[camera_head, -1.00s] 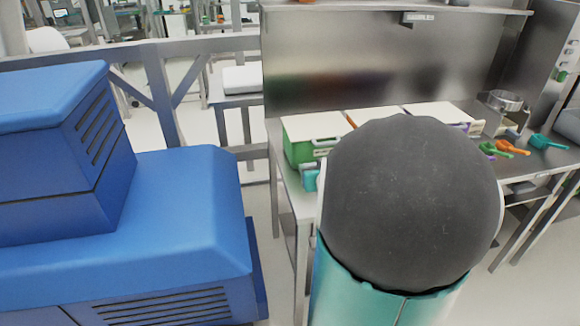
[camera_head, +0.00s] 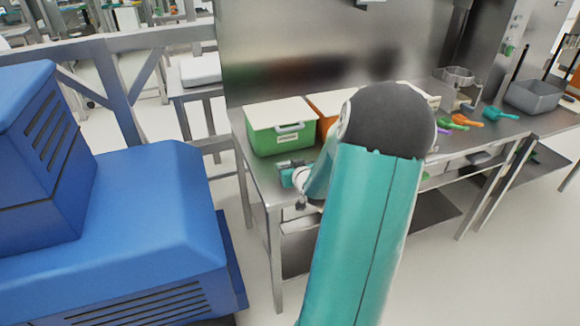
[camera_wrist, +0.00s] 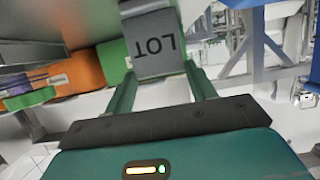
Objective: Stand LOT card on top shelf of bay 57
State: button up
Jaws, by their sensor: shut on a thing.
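My gripper (camera_wrist: 161,78) is shut on a grey card marked LOT (camera_wrist: 153,58), held between its two green fingers in the wrist view. The lettering appears turned in that view. In the head view my gripper (camera_head: 292,174) is low at the bench's left front, beside the green bin; the card is too small or hidden to make out there. A small label holder (camera_head: 370,2) shows at the top edge of the head view. No bay number is readable, and I cannot tell which shelf is bay 57's top shelf.
A green bin (camera_head: 272,142) with a white lid and an orange bin (camera_head: 327,122) stand on the steel bench (camera_head: 262,185). Coloured scoops (camera_head: 468,119) and a grey tub (camera_head: 533,96) lie to the right. A blue machine (camera_head: 130,225) fills the left.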

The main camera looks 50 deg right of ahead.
jog(key=shift+f, duration=0.1)
jog(key=o, duration=1.3)
jog(key=shift+c, duration=0.2)
